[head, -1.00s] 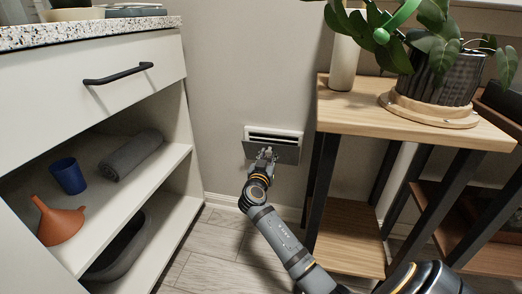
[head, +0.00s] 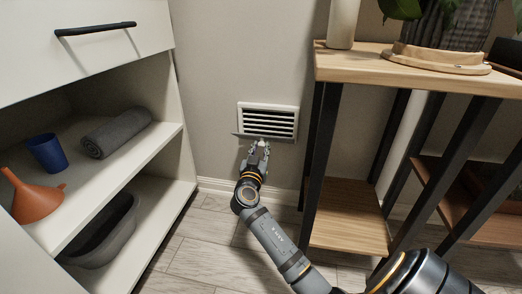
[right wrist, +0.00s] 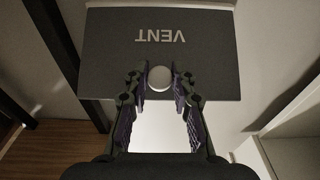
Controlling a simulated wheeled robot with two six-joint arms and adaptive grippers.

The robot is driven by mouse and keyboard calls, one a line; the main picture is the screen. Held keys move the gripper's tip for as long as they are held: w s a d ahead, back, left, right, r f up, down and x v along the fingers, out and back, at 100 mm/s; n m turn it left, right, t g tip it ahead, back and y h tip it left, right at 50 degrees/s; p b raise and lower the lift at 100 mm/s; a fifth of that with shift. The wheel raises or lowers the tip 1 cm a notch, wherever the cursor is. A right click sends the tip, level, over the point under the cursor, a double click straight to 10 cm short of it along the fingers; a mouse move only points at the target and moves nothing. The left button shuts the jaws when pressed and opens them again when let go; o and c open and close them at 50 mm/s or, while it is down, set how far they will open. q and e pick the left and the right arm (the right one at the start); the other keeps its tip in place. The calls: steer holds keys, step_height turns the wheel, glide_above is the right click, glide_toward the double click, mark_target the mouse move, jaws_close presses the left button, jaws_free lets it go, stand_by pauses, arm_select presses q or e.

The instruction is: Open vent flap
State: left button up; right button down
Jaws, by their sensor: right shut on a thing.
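The wall vent (head: 268,121) is a white frame with dark horizontal slats, low on the wall between the cabinet and the plant stand. Its grey flap (head: 285,139) is swung down from the slats and shows nearly edge-on below them. In the right wrist view the flap (right wrist: 205,55) fills the upper middle, with "VENT" upside down and a round pale knob (right wrist: 159,78). My right gripper (head: 259,149) is at the flap from below and in front. In the wrist view its fingers (right wrist: 159,88) are shut on the knob, one on each side. My left gripper is not in view.
A white open cabinet (head: 150,158) stands left, holding a blue cup (head: 47,153), a rolled grey towel (head: 116,133), an orange funnel (head: 35,198) and a grey bin (head: 103,235). A wooden plant stand (head: 348,62) with black legs stands close on the right. Floor between is clear.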

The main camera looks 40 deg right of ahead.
steer(key=shift+f+t+h+b, duration=0.6)
steer(key=shift+f+h+b, duration=0.1)
steer(key=shift+f+b, duration=0.65)
steer(key=shift+r, duration=0.15)
steer(key=c, duration=1.1)
jaws_free()
